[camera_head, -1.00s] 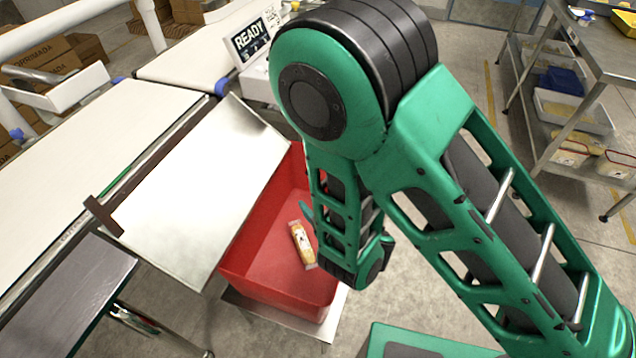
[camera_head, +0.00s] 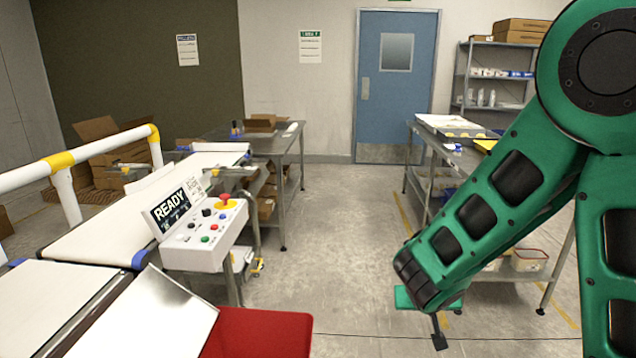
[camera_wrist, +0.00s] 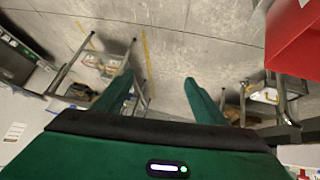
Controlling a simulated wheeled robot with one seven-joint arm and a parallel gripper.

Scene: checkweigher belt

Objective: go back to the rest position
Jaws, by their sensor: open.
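My arm is green with black joints and fills the right side of the head view. My gripper shows in the wrist view (camera_wrist: 160,98) with its two green fingers apart and nothing between them. Bare grey floor lies beyond the fingers. In the head view the far end of the arm hangs over the aisle, and the fingers cannot be made out clearly there.
A red bin (camera_head: 258,335) stands at the bottom, beside a metal chute (camera_head: 160,318). A control box (camera_head: 204,238) with a READY screen stands by the conveyor belt (camera_head: 105,228). A steel table (camera_head: 425,140) is at the right. The aisle to the blue door (camera_head: 394,95) is clear.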

